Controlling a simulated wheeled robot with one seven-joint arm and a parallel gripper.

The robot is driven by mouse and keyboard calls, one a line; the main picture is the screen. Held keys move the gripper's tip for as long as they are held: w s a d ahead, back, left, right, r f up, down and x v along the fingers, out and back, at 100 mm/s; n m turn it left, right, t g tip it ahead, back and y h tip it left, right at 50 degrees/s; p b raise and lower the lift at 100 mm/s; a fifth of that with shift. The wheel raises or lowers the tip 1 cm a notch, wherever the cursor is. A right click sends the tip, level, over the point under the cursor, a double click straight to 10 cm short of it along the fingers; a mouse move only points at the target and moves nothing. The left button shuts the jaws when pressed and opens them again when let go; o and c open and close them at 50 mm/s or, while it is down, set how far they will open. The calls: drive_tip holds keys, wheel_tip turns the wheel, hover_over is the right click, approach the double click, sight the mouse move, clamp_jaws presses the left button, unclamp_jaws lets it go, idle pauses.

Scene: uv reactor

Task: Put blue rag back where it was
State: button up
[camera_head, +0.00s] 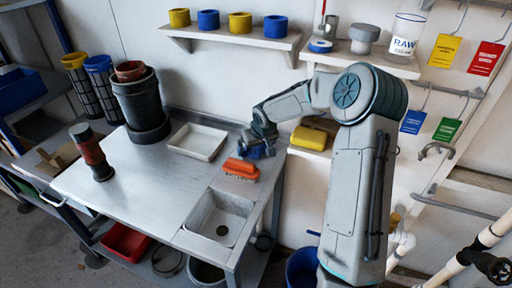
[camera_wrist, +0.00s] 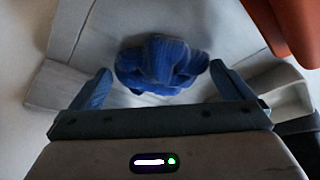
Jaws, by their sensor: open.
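The blue rag (camera_wrist: 160,65) lies crumpled on a pale surface in the wrist view, between and just beyond my fingers. In the head view a bit of the blue rag (camera_head: 256,153) shows under my gripper (camera_head: 262,148), near the back right corner of the metal table (camera_head: 130,190). My gripper is open, and its two fingers (camera_wrist: 162,88) stand wide on either side of the rag. I cannot tell whether the fingers touch it. My wrist hides part of the rag in the head view.
An orange brush (camera_head: 241,168) lies right in front of the rag; an orange thing also shows at the wrist view's top right (camera_wrist: 296,25). A white tray (camera_head: 197,141) stands to the left, a sink (camera_head: 218,215) in front. A yellow thing (camera_head: 309,138) sits on a low shelf to the right.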

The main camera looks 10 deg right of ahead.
drive_tip(key=v, duration=1.1)
drive_tip(key=shift+r+p, duration=0.4)
drive_tip(key=shift+p, duration=0.05)
drive_tip(key=shift+s+d, duration=0.1)
drive_tip(key=s+r+p, duration=0.1)
drive_tip(key=s+r, duration=0.2)
drive_tip(key=s, duration=0.7)
drive_tip(key=s+a+r+m+g+p, duration=0.1)
drive_tip(key=s+r, duration=0.2)
drive_tip(key=s, duration=0.8)
drive_tip(key=s+r+m+h+p, duration=0.1)
drive_tip(key=s+r, duration=0.2)
drive_tip(key=s, duration=0.7)
drive_tip(key=shift+s+a+g, duration=0.3)
drive_tip(key=shift+a+g, duration=0.1)
drive_tip(key=shift+r, duration=0.1)
